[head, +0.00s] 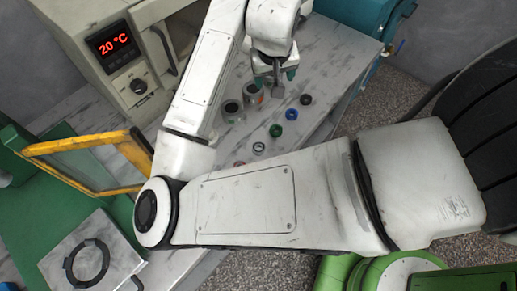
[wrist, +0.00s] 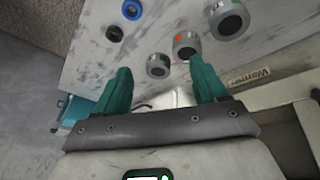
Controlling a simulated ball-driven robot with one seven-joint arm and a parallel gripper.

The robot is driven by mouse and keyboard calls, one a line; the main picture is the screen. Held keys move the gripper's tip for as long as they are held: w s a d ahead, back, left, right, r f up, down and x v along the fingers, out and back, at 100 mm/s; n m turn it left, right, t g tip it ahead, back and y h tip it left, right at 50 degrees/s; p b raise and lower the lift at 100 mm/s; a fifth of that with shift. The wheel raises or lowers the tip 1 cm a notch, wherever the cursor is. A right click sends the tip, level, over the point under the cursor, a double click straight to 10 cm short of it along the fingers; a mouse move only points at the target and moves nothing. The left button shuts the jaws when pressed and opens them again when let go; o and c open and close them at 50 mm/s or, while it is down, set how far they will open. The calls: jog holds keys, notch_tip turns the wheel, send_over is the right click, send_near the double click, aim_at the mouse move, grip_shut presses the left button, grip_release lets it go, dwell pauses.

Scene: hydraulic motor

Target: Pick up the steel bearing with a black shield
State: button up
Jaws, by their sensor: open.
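My gripper (head: 275,78) is open and empty above the far part of the marble-topped table. In the wrist view its two teal fingers (wrist: 160,66) are spread apart, with a grey cylinder (wrist: 158,65) in line with the gap. Small ring-like parts lie on the table in the head view. Neither shows clearly in the wrist view.
Near the gripper are a blue-rimmed ring (head: 291,114), a dark round part (head: 305,99), a green ring (head: 275,130) and two more grey cylinders (head: 232,110) (head: 252,92). A heater box with a display (head: 118,42) stands at left. A yellow frame (head: 85,145) rises at far left.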

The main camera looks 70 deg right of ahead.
jog(key=a+f+g+y, duration=0.1)
jog(key=a+f+y, duration=0.4)
jog(key=a, duration=0.5)
jog(key=h, duration=0.1)
send_over(259, 147)
jog(key=shift+n, duration=0.3)
notch_tip(259, 147, down, 5)
jog(key=shift+w+a+f+b, duration=0.1)
jog(key=shift+b, duration=0.25)
jog(key=shift+f+p, duration=0.3)
jog(key=shift+f, duration=2.65)
jog(key=c, duration=1.2)
jog(key=shift+r, duration=0.1)
